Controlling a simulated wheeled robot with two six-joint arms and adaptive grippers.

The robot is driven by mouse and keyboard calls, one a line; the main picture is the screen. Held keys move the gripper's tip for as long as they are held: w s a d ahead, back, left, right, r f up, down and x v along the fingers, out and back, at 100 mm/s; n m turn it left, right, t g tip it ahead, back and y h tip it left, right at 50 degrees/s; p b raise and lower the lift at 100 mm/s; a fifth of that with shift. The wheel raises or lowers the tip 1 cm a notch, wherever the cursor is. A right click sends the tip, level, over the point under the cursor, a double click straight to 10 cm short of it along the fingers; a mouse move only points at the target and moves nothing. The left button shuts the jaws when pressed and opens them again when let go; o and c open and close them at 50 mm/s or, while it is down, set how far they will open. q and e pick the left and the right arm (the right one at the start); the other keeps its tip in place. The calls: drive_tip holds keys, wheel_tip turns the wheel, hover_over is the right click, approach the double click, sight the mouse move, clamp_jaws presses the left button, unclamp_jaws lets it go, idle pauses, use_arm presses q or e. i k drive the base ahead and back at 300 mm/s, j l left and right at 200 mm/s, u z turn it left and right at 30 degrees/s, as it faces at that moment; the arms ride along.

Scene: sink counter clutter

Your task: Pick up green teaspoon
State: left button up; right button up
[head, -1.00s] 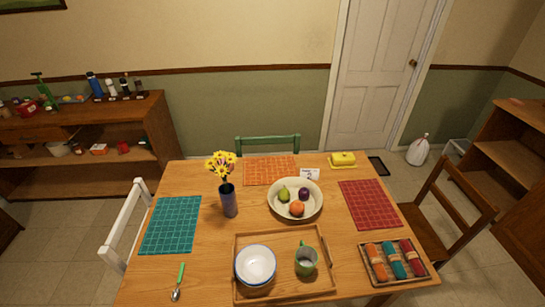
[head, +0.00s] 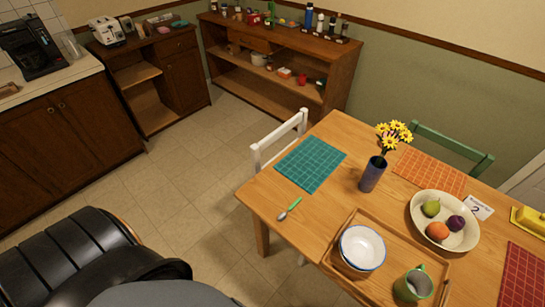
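The green teaspoon (head: 290,208) lies on the wooden dining table (head: 262,196) near its left front corner. It has a green handle and a metal bowl, and the bowl points toward the lower left. It lies just in front of the teal placemat (head: 311,164), apart from it. Neither of my grippers shows in the head view.
A wooden tray (head: 368,217) holds a white bowl (head: 362,248) and a green mug (head: 413,285). A vase (head: 372,174) with yellow flowers and a fruit bowl (head: 416,213) stand behind. A white chair (head: 279,135) is at the table's left side. Open floor lies between.

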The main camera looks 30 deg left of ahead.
sight(283, 216)
drive_tip(key=u, duration=0.65)
drive_tip(key=l+z, duration=0.2)
drive_tip(key=z, duration=1.35)
drive_tip(key=u, duration=1.7)
